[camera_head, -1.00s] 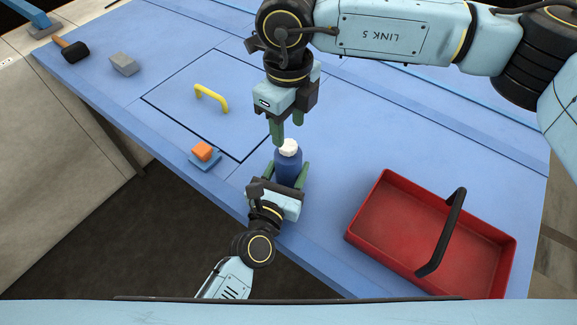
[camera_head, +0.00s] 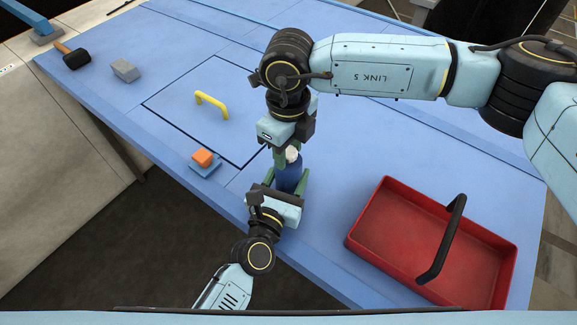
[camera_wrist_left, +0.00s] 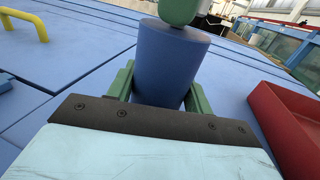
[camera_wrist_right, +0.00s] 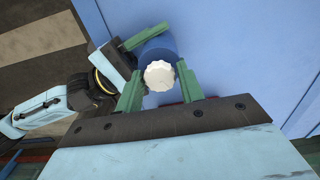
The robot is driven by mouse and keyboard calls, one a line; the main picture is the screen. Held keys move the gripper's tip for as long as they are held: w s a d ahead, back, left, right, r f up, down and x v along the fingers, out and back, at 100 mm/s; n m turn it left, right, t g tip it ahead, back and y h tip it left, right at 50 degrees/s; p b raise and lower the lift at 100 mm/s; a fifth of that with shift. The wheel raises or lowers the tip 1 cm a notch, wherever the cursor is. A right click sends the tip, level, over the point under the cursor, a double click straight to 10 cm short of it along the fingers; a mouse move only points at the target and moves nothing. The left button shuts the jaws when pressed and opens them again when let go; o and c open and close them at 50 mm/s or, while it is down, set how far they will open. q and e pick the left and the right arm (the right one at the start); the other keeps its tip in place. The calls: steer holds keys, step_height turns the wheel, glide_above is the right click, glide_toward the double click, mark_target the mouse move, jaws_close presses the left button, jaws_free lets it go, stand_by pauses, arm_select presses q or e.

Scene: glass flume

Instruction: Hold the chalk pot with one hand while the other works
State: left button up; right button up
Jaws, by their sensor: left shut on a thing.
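The chalk pot (camera_head: 289,177) is a dark blue cylinder with a white ribbed cap (camera_head: 292,153), upright on the blue bench. My left gripper (camera_head: 285,183) is shut on its body from the near side; the left wrist view shows the pot (camera_wrist_left: 170,65) between the green fingers. My right gripper (camera_head: 285,157) points down over the pot. In the right wrist view its fingers stand open on either side of the cap (camera_wrist_right: 159,75), with little gap. A right finger hides the cap in the left wrist view.
A red tray (camera_head: 380,225) with a black handle stands to the right. The bench's front edge is close.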

steer(key=c, duration=0.3)
steer(key=n, duration=0.4)
steer(key=shift+n, duration=0.3)
steer(key=shift+c, duration=0.2)
steer(key=n, duration=0.5)
steer(key=o, duration=0.6)
